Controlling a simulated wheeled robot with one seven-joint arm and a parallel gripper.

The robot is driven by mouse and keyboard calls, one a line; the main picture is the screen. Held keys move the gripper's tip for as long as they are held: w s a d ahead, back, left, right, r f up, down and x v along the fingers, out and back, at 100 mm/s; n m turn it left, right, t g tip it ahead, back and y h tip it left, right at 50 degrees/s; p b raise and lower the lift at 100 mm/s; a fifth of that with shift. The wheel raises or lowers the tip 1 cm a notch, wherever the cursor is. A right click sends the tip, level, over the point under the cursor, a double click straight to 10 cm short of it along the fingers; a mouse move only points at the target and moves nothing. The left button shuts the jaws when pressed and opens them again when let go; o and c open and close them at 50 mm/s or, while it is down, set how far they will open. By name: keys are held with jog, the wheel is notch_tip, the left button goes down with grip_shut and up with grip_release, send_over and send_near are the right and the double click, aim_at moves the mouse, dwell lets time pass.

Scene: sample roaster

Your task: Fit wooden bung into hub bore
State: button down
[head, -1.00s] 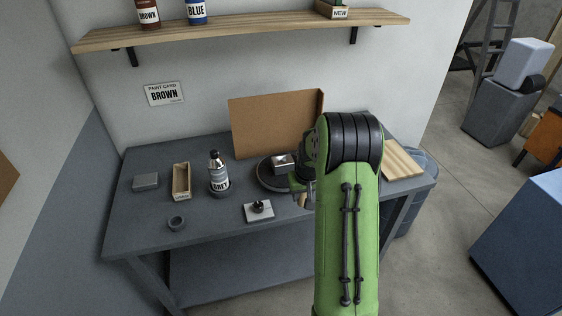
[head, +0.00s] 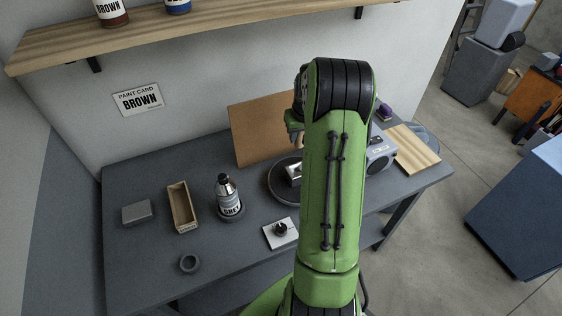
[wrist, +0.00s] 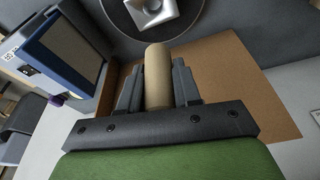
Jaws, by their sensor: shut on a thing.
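The wooden bung (wrist: 157,74) is a tan cylinder held between the two fingers of my gripper (wrist: 157,85) in the wrist view. Its free end sticks out past the fingertips. A pale metal piece (wrist: 150,10), which looks like the hub, sits on a dark round disc (wrist: 188,28) at the top of that view, apart from the bung. In the head view the metal piece (head: 293,172) shows on the dark round disc (head: 279,193), partly behind my arm. The bore is not clear.
A brown board (head: 255,133) stands behind the disc. A radio-like box (head: 381,153) stands right.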

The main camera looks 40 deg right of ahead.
jog(key=f, duration=0.9)
jog(key=shift+s+f, duration=0.2)
jog(key=shift+s, duration=0.1)
jog(key=shift+s+f, duration=0.1)
jog(key=shift+f+b, duration=0.35)
jog(key=shift+f, duration=0.2)
jog(key=shift+f, duration=0.1)
jog(key=c, duration=0.8)
grip_release()
